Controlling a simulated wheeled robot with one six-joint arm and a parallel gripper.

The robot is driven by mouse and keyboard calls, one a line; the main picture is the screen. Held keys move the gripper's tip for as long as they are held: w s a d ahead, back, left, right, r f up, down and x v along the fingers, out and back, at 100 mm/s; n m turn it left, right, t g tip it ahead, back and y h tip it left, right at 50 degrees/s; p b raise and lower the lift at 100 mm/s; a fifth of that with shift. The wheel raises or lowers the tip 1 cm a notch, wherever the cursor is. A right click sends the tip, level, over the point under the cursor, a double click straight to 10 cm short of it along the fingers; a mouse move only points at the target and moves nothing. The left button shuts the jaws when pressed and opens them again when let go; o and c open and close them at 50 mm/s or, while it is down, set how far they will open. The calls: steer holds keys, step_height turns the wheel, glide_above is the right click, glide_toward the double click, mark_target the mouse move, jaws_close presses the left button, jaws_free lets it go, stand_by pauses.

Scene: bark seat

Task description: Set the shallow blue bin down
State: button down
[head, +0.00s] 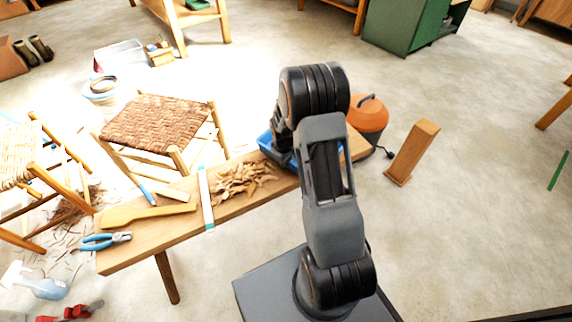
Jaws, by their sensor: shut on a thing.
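The shallow blue bin (265,143) shows in the head view at the right part of the wooden bench, mostly hidden behind my arm. My gripper (280,150) is at the bin, partly hidden by my own wrist, and is shut on it. I cannot tell whether the bin touches the bench top or hangs just above it. The wooden bench (155,228) runs from lower left to upper right under it.
Wood shavings (242,180) lie left of the bin. A pale strip (206,198) crosses the bench, with a wooden piece (147,212) and blue pliers (106,240) beyond. A woven stool (155,122) stands behind. An orange-topped canister (367,116) and upright wood block (412,152) stand right.

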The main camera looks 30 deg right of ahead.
steer(key=shift+f, duration=0.45)
steer(key=c, duration=1.7)
jaws_free()
steer(key=o, duration=0.4)
steer(key=s+a+r+p, duration=0.1)
steer(key=s+a+r, duration=0.1)
steer(key=r, duration=0.5)
steer(key=s+a+r+m+p, duration=0.1)
steer(key=s+a+r+p, duration=0.1)
steer(key=r, duration=0.5)
steer(key=s+a+r+m+t+p, duration=0.1)
steer(key=s+a+r+p, duration=0.1)
steer(key=r, duration=0.5)
steer(key=shift+a+r, duration=0.1)
steer(key=shift+r, duration=0.2)
steer(key=shift+o, duration=0.2)
steer(key=s+a+r+m+t, duration=0.1)
steer(key=s+a+r, duration=0.4)
steer(key=s, duration=0.5)
steer(key=shift+s+m+y, duration=0.2)
steer(key=shift+m+y, duration=0.2)
steer(key=shift+m, duration=0.4)
steer(key=shift+o, duration=0.6)
steer(key=shift+s+r, duration=0.15)
steer(key=shift+s, duration=0.45)
